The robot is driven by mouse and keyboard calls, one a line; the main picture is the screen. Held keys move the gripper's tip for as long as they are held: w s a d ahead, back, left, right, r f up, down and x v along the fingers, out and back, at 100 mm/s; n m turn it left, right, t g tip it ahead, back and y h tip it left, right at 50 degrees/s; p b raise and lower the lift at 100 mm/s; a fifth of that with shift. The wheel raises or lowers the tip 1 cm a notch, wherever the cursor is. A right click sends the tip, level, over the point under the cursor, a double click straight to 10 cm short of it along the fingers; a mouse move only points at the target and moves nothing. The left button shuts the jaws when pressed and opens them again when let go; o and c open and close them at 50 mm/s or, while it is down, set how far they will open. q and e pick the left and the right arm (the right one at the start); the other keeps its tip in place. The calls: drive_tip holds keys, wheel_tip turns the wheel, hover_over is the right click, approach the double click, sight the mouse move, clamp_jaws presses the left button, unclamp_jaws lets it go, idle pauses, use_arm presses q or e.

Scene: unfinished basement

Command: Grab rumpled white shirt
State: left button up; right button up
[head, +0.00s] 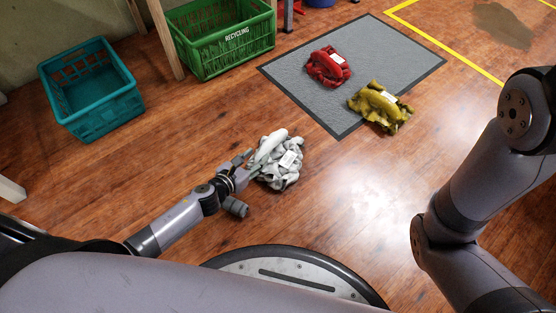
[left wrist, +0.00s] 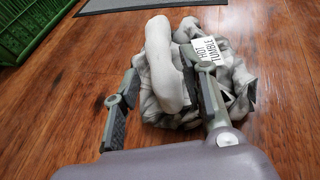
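The rumpled white shirt (head: 284,166) lies in a heap on the wooden floor, greyish white with a thick rolled fold on top and a white tag. In the left wrist view the shirt (left wrist: 166,70) fills the space ahead of the gripper, and its tag reads "HOT TUMBLE". My left gripper (head: 251,164) is at the shirt's left edge. Its fingers (left wrist: 164,78) are spread, with the rolled fold between them; the right finger overlaps the cloth and a gap shows beside the left finger. My right gripper is out of view; only its arm shows.
A green recycling crate (head: 226,43) and a teal crate (head: 92,90) stand at the upper left. Floor right of the shirt is clear.

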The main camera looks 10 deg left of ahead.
sight(262, 152)
use_arm(q)
drive_tip(key=shift+b+x, duration=0.3)
drive_tip(key=shift+x, duration=0.8)
drive_tip(key=b+x, duration=0.3)
drive_tip(key=x, duration=0.1)
drive_tip(key=shift+w+d+f, duration=0.1)
drive_tip(key=shift+w+d, duration=0.05)
drive_tip(key=shift+w, duration=0.25)
clamp_jaws()
